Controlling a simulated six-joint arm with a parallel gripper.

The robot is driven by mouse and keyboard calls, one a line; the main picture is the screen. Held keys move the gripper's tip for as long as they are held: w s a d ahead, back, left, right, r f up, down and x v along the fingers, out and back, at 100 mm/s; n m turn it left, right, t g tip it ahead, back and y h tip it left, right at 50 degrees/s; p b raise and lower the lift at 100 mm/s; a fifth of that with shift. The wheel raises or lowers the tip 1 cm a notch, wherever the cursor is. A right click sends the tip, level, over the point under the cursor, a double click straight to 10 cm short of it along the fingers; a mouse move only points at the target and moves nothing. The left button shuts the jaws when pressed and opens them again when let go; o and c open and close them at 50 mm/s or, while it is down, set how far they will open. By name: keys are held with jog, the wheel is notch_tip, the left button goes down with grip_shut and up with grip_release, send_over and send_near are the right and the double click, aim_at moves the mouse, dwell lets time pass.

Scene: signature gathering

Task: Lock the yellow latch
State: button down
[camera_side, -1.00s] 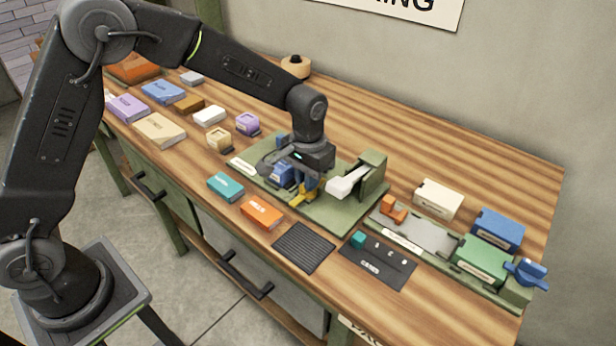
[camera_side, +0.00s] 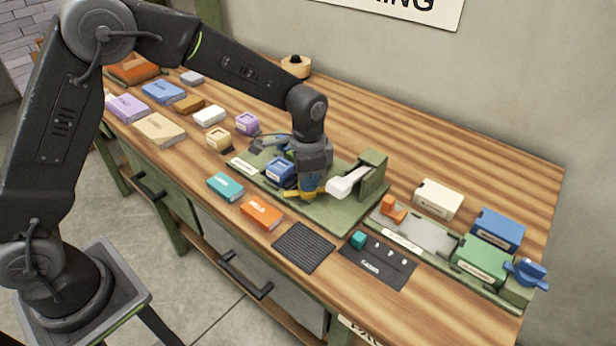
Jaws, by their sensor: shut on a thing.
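The yellow latch (camera_side: 294,195) is a small piece low on the green fixture plate (camera_side: 345,217), just right of a blue block (camera_side: 279,170). My gripper (camera_side: 308,191) points down at the latch and is shut on it. The fingers and wrist hide part of the latch, so its exact angle is hard to tell. A white lever (camera_side: 347,183) on a green upright post (camera_side: 374,176) stands just right of my gripper.
A teal block (camera_side: 226,186) and an orange block (camera_side: 262,211) lie in front of the plate. A ribbed black mat (camera_side: 303,248) lies nearer the front edge. To the right is a second fixture with a green block (camera_side: 481,262) and a blue knob (camera_side: 526,273).

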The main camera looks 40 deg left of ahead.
jog(key=m, duration=0.5)
jog(key=shift+m, duration=2.5)
jog(key=c, duration=1.2)
grip_release()
jog(key=shift+o, duration=0.2)
jog(key=shift+r, duration=0.1)
notch_tip(320, 180, up, 14)
